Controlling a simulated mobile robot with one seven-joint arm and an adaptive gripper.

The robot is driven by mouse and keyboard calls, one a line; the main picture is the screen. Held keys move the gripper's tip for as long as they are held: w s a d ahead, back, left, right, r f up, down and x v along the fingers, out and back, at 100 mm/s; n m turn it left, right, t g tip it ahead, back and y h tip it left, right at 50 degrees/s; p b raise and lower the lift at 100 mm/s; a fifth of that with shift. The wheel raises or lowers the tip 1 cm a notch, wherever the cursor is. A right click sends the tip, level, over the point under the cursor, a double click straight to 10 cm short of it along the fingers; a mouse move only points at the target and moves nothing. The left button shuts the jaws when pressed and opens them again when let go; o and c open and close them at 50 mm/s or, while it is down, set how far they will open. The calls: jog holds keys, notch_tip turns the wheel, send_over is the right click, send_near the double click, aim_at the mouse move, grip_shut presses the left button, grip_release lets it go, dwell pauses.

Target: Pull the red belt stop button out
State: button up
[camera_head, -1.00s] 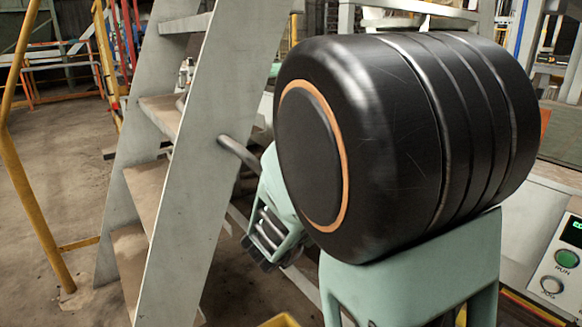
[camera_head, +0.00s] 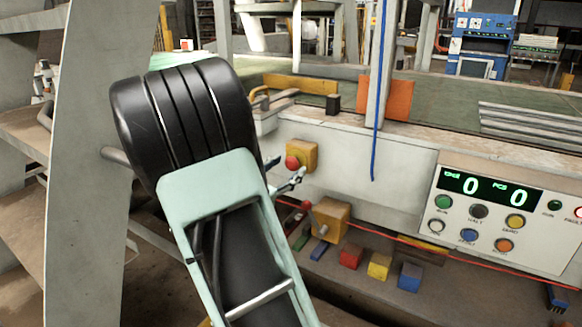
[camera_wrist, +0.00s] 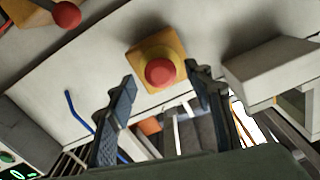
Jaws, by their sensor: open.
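The red belt stop button (camera_head: 292,162) sits on a small yellow box (camera_head: 304,153) on the pale machine side. In the wrist view the button (camera_wrist: 160,72) is a round red knob facing me, in the middle of its yellow box (camera_wrist: 150,49). My gripper (camera_head: 287,169) is open in front of the button. In the wrist view its two dark fingers (camera_wrist: 160,76) stand left and right of the button, with a gap on each side. I cannot tell how deep the fingertips reach. My arm hides part of the machine side.
A second yellow box (camera_head: 331,217) with a red knob is lower down. Coloured blocks (camera_head: 379,266) lie on the ledge below. A control panel (camera_head: 500,215) is at the right, a blue cord (camera_head: 376,90) hangs near it, and a grey stair frame (camera_head: 95,150) stands at the left.

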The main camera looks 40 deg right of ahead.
aim_at(290, 165)
jog(key=shift+x, duration=1.5)
jog(key=shift+c, duration=0.3)
grip_shut()
